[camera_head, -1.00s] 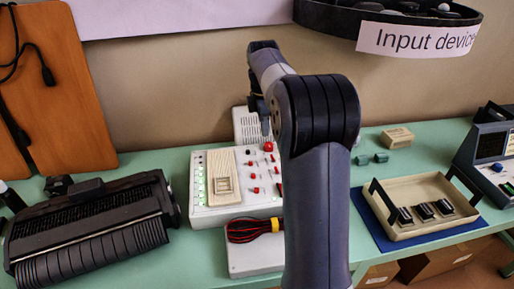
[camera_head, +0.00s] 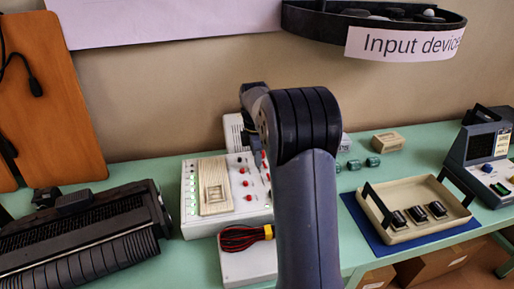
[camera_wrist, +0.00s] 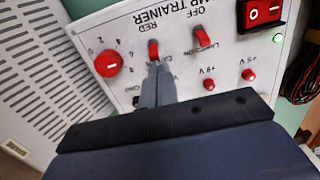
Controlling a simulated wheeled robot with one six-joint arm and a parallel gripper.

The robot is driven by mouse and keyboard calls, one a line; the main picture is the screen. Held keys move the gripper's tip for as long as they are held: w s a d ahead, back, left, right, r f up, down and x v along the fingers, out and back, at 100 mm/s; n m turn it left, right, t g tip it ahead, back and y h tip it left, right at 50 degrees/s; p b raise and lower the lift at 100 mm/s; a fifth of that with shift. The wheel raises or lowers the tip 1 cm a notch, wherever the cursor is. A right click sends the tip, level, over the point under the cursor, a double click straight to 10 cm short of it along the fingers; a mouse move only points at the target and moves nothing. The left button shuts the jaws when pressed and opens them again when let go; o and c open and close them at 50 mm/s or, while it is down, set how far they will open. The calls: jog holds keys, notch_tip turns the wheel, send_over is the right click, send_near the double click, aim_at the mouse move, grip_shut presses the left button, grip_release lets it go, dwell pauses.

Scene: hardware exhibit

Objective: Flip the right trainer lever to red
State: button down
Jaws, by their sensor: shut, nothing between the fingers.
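The white trainer box (camera_head: 228,216) stands on the green table in the head view, partly hidden by my arm. In the wrist view its panel (camera_wrist: 185,62) appears upside down. The red lever (camera_wrist: 153,50) by the "RED" label is just beyond my gripper (camera_wrist: 156,68). My gripper is shut and empty, its fingertips at the lever's near end; I cannot tell whether they touch. A second red lever (camera_wrist: 200,37) stands beside it, near the "OFF" label.
By the levers are a red knob (camera_wrist: 108,64), a red rocker switch (camera_wrist: 264,12) and red posts (camera_wrist: 248,75). A grey slotted case (camera_wrist: 50,60) borders the panel. A cable bundle (camera_head: 240,237) lies in front of the trainer. A beige tray (camera_head: 445,226) stands to the right.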

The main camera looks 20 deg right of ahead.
jog(key=shift+f, duration=0.55)
jog(key=shift+s+d+r+y+p, duration=0.15)
jog(key=shift+d+y+p, duration=0.1)
jog(key=shift+y+p, duration=0.35)
jog(key=shift+w+d+r+y+p, duration=0.15)
jog(key=shift+d+y+p, duration=0.15)
jog(key=shift+y, duration=0.4)
jog(key=shift+s, duration=0.1)
jog(key=shift+s+d+t+y, duration=0.1)
jog(key=shift+d+t+y, duration=0.2)
jog(key=shift+y, duration=0.5)
jog(key=shift+d+t+y, duration=0.2)
jog(key=shift+d+y, duration=0.1)
jog(key=shift+y, duration=0.5)
jog(key=shift+a+r, duration=0.1)
jog(key=shift+r, duration=0.1)
jog(key=shift+r+p, duration=0.55)
jog(key=shift+r, duration=0.15)
